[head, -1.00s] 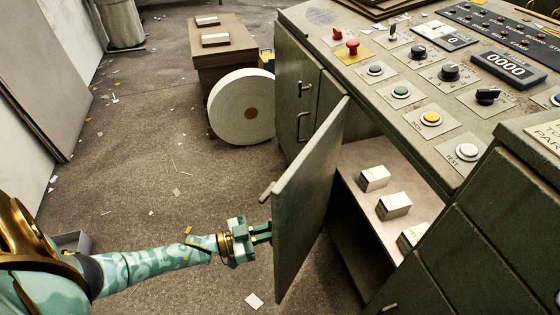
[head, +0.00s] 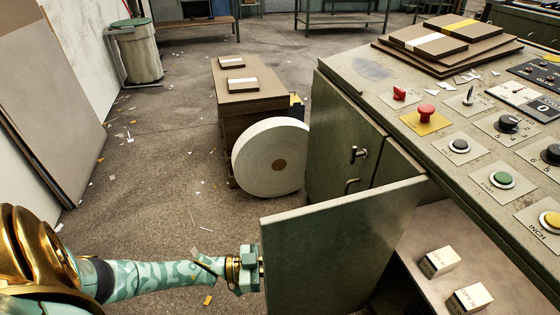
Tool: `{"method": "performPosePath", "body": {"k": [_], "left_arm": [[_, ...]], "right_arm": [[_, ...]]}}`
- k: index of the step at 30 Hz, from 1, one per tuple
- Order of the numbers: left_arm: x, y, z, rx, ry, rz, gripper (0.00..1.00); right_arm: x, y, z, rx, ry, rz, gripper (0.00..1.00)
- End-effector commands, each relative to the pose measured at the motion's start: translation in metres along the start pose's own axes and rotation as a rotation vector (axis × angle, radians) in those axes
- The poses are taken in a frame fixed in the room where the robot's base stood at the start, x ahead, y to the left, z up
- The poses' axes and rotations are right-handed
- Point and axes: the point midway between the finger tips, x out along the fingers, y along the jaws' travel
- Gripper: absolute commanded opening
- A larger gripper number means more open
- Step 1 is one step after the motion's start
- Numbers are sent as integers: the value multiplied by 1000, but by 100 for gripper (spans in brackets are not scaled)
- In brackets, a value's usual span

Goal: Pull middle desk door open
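The middle desk door (head: 335,240) is a grey-green panel standing open, swung out from the desk front. Behind it the compartment shows a pale shelf (head: 440,230) with small white-labelled boxes (head: 439,262) on it. My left gripper (head: 260,266) is at the door's free left edge, low in the view. Its fingertips meet the edge or go behind it, so I cannot see whether they are open or shut. My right gripper is not in view.
A closed door with a handle (head: 359,153) is left of the open one. A large white roll (head: 271,158) stands on the floor beside a brown stack (head: 250,90). The desk top carries buttons, including a red one (head: 427,113). Floor between the left wall panels and roll is mostly clear.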

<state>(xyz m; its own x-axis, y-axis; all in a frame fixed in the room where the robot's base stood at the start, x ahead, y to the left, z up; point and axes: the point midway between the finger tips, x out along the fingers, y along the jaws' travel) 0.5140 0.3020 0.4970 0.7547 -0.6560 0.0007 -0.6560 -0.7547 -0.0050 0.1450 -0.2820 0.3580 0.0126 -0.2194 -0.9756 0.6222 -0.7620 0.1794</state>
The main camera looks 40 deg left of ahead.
Motion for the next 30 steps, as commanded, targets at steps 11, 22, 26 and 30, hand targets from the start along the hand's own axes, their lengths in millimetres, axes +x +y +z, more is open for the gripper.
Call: {"method": "performPosePath", "body": {"k": [11, 22, 26, 30], "left_arm": [[0, 0, 2, -1, -4, -1, 0], [1, 0, 1, 0, -2, 0, 15], [1, 0, 1, 0, -1, 0, 15], [-1, 0, 0, 0, -1, 0, 15]], "right_arm": [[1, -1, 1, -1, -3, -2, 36], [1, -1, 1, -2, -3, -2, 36], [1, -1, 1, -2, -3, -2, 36], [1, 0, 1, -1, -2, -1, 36]]}}
